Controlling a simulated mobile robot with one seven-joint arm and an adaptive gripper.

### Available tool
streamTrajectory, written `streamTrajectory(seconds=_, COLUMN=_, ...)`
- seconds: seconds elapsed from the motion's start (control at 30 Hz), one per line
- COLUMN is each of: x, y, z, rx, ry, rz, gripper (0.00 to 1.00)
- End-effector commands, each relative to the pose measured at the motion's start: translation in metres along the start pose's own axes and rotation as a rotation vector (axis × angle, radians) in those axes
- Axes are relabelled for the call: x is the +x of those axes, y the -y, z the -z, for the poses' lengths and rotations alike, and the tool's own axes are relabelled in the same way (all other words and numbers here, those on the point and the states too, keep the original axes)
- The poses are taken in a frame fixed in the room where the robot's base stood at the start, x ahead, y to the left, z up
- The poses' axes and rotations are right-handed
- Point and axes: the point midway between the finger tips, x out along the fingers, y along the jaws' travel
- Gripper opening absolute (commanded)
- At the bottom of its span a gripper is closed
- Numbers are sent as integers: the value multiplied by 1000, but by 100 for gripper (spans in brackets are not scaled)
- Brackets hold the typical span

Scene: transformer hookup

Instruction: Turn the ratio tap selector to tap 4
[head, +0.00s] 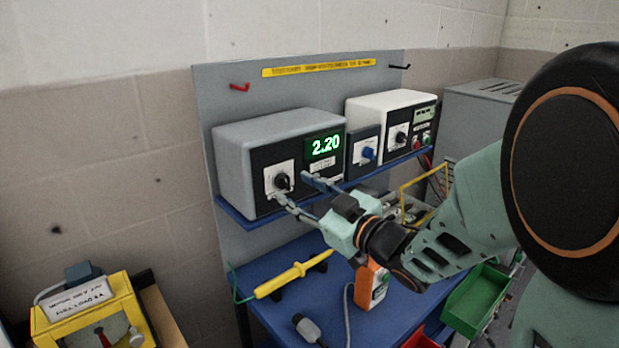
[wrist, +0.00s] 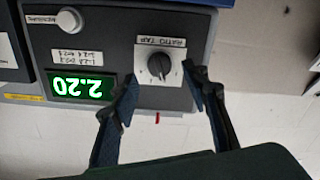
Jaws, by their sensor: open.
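The ratio tap selector is a round black knob (head: 282,182) on a white plate, at the left of the front of a grey instrument box (head: 240,165). In the wrist view, which is upside down, the knob (wrist: 159,65) shows under the label RATIO TAP. My gripper (head: 293,190) is open in front of the box. In the wrist view its fingertips (wrist: 160,80) stand on either side of the knob, apart from it. The knob's tap number is too small to read. A green display (head: 326,146) beside it reads 2.20.
The box stands on a blue shelf (head: 243,218). A white instrument (head: 375,108) and a unit with a blue knob (head: 368,153) are to its right. Below, a yellow probe (head: 295,280) and an orange meter (head: 371,286) are on a blue bench (head: 330,320).

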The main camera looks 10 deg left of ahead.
Motion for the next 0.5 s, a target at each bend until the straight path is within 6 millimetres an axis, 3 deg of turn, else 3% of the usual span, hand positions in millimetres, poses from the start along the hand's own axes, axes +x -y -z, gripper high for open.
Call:
streamTrajectory(seconds=0.2, x=29, y=1, z=1, rx=0, ry=0, rz=2, gripper=42)
streamTrajectory(seconds=0.5, x=36, y=0, z=0, rx=0, ry=0, rz=0, gripper=42)
